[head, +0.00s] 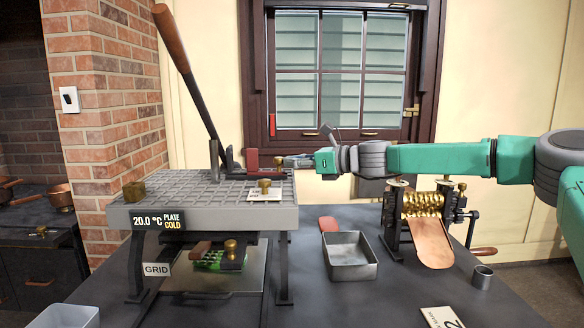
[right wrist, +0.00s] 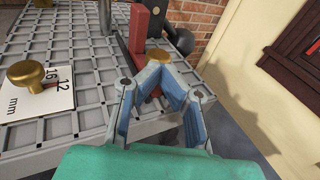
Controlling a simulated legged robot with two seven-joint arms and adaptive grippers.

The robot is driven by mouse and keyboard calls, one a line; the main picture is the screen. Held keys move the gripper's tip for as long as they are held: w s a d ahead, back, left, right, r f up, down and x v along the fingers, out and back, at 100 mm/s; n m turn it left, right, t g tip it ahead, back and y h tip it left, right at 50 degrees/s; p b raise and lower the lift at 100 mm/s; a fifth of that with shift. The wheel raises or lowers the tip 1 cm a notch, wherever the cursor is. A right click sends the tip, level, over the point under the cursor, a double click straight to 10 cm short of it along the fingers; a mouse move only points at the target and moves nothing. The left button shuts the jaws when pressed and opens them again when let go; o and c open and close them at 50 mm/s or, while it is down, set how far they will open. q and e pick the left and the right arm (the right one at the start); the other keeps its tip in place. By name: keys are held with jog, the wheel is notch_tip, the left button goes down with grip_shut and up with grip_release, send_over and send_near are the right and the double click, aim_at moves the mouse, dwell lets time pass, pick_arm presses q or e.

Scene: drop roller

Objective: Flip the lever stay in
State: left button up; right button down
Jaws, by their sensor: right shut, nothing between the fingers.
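The lever (head: 187,75) has a long wooden handle and stands tilted up and to the left above the grey grid plate (head: 180,196). A red piece (head: 262,162), which looks like the lever stay, sits at the plate's right side by the lever's foot. It also shows in the right wrist view (right wrist: 135,35), partly behind my fingers. My right gripper (head: 288,161) comes in from the right at the plate's right edge. In the wrist view its fingertips (right wrist: 158,58) meet, empty, close beside the red piece; I cannot tell if they touch it. My left gripper is not in view.
A brass knob (head: 265,186) and a card stand on the plate's front right. A metal tray (head: 349,256), a brass roller (head: 425,204) with a copper chute and a small cup (head: 482,277) stand on the dark table to the right. A brick wall (head: 108,110) rises behind left.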

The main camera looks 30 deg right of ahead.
aim_at(248, 161)
jog(key=shift+a+r, duration=0.15)
jog(key=shift+a, duration=0.3)
jog(key=shift+w+a, duration=0.1)
jog(key=shift+w, duration=0.1)
jog(key=w+a, duration=0.1)
jog(key=a, duration=0.1)
jog(key=w+a+b, duration=0.1)
jog(key=w+a, duration=0.1)
jog(key=w+a+b, duration=0.1)
jog(key=a, duration=0.2)
jog(key=shift+w+f, duration=0.2)
jog(key=shift+w, duration=0.1)
jog(key=shift+a+r, duration=0.1)
jog(key=shift+a, duration=0.25)
jog(key=shift+r, duration=0.1)
jog(key=shift+d, duration=0.2)
